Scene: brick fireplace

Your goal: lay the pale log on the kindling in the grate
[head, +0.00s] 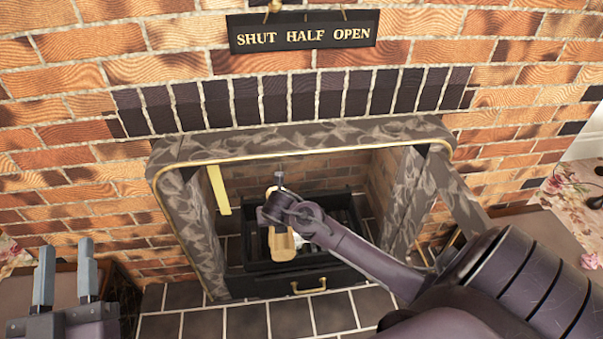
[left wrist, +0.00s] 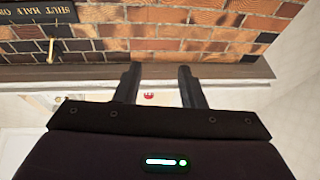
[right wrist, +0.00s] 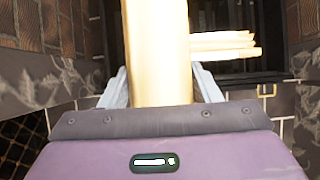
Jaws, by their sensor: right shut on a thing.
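The pale log (right wrist: 157,50) stands large between the fingers of my right gripper (right wrist: 157,82), which is shut on it. In the head view the log (head: 283,246) shows over the black grate (head: 262,266), partly hidden by my right arm. Pale kindling sticks (right wrist: 224,46) show beside the log in the right wrist view. Whether the log touches them I cannot tell. In the head view the kindling is mostly hidden. My left gripper (head: 65,272) is open and empty, left of the fireplace; its spread fingers also show in the left wrist view (left wrist: 158,82).
A grey patterned surround (head: 300,138) frames the opening closely around my right arm. A drawer front with a brass handle (head: 309,287) lies below the grate. Dark hearth tiles (head: 250,322) are clear in front. A sign (head: 303,32) hangs above on the brick wall.

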